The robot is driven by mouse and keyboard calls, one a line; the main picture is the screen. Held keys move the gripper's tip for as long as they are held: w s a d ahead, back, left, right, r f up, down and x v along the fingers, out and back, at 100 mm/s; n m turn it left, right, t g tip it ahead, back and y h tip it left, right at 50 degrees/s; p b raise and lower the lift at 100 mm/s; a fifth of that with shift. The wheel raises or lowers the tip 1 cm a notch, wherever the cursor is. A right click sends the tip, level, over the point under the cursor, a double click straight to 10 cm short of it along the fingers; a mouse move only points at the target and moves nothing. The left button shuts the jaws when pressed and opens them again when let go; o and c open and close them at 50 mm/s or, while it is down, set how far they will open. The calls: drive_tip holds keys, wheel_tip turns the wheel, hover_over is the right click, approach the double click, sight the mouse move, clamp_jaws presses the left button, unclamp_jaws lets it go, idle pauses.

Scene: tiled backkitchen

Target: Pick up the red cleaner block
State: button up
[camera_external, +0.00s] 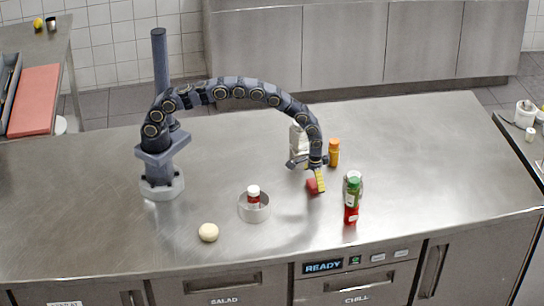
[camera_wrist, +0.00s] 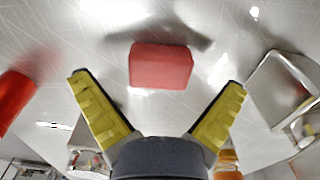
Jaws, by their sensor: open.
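The red cleaner block (camera_external: 311,186) lies on the steel counter under my gripper, partly hidden by a yellow finger. In the wrist view the red block (camera_wrist: 160,65) shows whole, a rounded red brick ahead of and between the spread fingers. My gripper (camera_external: 318,182) points down at the block from the end of the curved arm. In the wrist view my gripper (camera_wrist: 158,83) has its two yellow fingers wide apart with nothing between the pads. I cannot tell the exact height of the fingertips above the counter.
An orange bottle (camera_external: 334,152) and a whitish object (camera_external: 299,138) stand behind. A shallow round dish (camera_external: 242,213) holds a white-capped jar (camera_external: 253,194). A pale ball (camera_external: 208,232) lies front left.

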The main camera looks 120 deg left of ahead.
drive_tip(key=shift+f, duration=0.7)
drive_tip(key=c, duration=1.2)
drive_tip(key=shift+c, duration=0.2)
drive_tip(key=shift+r, duration=0.1)
